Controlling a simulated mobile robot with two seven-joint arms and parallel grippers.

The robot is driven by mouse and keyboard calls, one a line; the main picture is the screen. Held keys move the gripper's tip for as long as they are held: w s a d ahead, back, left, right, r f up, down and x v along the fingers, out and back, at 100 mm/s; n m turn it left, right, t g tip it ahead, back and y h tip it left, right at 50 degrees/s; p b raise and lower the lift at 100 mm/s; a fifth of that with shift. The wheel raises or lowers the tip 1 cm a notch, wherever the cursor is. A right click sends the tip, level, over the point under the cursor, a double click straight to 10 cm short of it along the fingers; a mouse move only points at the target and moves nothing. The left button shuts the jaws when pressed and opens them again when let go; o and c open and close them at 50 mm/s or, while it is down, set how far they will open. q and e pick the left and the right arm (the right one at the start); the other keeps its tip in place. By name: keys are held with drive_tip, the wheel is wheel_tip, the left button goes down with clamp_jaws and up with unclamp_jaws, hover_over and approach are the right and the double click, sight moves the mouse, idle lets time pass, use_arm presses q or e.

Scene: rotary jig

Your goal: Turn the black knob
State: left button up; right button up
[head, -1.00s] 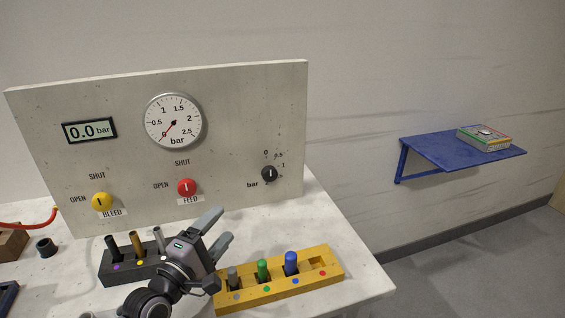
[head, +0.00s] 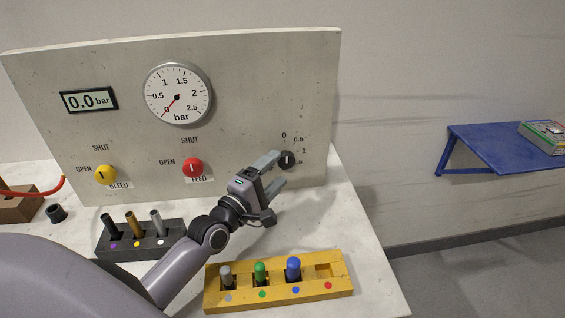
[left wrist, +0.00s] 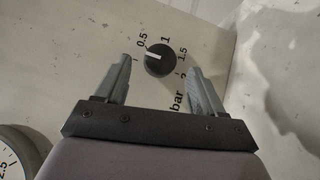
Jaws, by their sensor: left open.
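The black knob (head: 287,160) sits at the lower right of the upright panel (head: 250,80), inside a printed bar scale. In the left wrist view the black knob (left wrist: 160,59) shows a white pointer line and lies beyond the fingertips, between them in the picture. My left gripper (head: 282,170) is open and empty, reaching toward the knob from the left. One finger overlaps the knob's edge in the head view; I cannot tell whether it touches. In the left wrist view the left gripper (left wrist: 163,75) has its fingers on either side of the knob. My right gripper is not in view.
The panel also carries a yellow BLEED knob (head: 106,175), a red FEED knob (head: 192,167), a round gauge (head: 178,94) near 0 and a 0.0 bar display (head: 89,100). A dark peg block (head: 173,238) and a yellow peg block (head: 220,298) stand in front. A blue shelf (head: 500,150) is at right.

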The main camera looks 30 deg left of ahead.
sight(282, 164)
use_arm(q)
drive_tip(key=shift+w+d+r, duration=0.1)
drive_tip(key=shift+w+d, duration=0.1)
drive_tip(key=shift+w, duration=1.4)
drive_tip(key=c, duration=1.1)
drive_tip(key=shift+o, duration=0.2)
